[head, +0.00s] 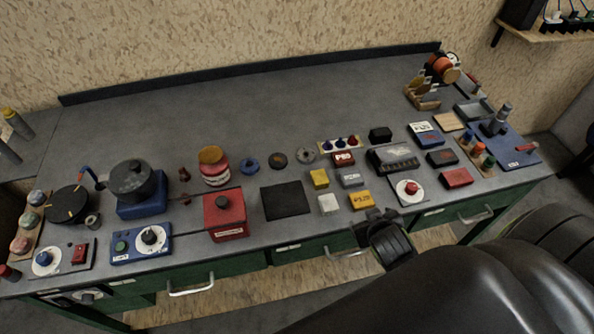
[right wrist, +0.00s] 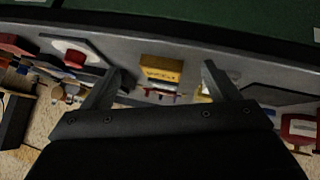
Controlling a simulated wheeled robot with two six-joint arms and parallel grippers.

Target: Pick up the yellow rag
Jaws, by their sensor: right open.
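No cloth shape that is clearly a yellow rag shows. A small yellow block-like item with dark lettering (head: 360,200) lies near the front edge of the grey bench; in the right wrist view it (right wrist: 162,70) shows between my fingers. A second, plain yellow block (head: 319,178) lies farther back and left. My right gripper (head: 376,216) is just in front of the lettered yellow item, at the bench's front edge. In the right wrist view its fingers (right wrist: 161,80) are spread wide with nothing held. My left gripper is not in view.
A white block (head: 328,204) and a black square mat (head: 285,200) lie left of the lettered item. A red-knob panel (head: 408,189) is close on its right. A grey-topped block (head: 350,178) stands behind. The bench's rear (head: 270,110) is clear.

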